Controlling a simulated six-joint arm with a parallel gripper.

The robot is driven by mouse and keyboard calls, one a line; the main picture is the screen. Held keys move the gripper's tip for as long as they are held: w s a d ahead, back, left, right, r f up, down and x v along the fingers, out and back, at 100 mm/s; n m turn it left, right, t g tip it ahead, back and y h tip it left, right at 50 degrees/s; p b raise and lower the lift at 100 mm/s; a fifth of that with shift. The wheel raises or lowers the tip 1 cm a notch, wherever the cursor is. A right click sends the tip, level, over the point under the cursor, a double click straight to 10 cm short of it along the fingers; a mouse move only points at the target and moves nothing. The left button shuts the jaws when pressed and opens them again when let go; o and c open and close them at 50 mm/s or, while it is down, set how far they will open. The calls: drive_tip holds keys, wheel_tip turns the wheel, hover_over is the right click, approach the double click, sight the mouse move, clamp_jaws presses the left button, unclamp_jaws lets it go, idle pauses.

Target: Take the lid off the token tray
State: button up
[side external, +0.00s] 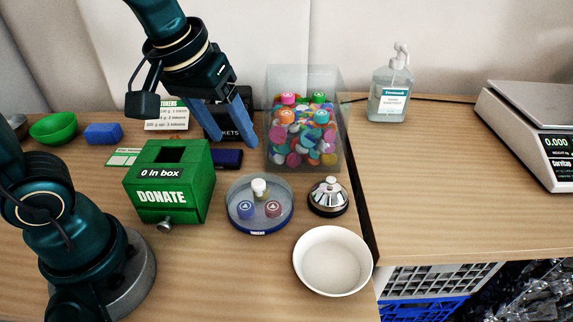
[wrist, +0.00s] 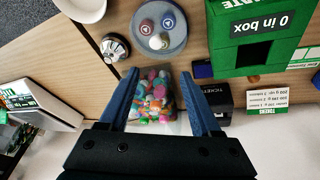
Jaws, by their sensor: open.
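The round token tray (side external: 260,232) has a blue rim and stands on the table between the green box and a bell. It also shows at the top of the wrist view (wrist: 180,50). A see-through lid with a white knob (side external: 258,187) appears to sit on it; the knob also shows in the wrist view (wrist: 156,42).
The green donate box (side external: 167,185) stands left of the tray, the silver bell (side external: 328,195) right, and a white bowl (side external: 332,262) in front right. A clear bin of colourful tokens (side external: 303,130) stands behind. A sanitizer bottle (side external: 391,90) and scale (side external: 535,130) are farther right.

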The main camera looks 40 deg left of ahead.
drive_tip(key=g, duration=0.2)
hover_over(258, 183)
drive_tip(key=f, duration=0.5)
drive_tip(key=shift+s, duration=0.25)
drive_tip(key=shift+s+d+f+g, duration=0.1)
drive_tip(key=shift+f+g, duration=0.2)
drive_tip(key=shift+f, duration=0.5)
drive_tip(key=shift+w+f, duration=0.15)
drive_tip(key=shift+f, duration=1)
drive_tip(key=shift+w+f, duration=0.15)
drive_tip(key=shift+f, duration=0.95)
clamp_jaws()
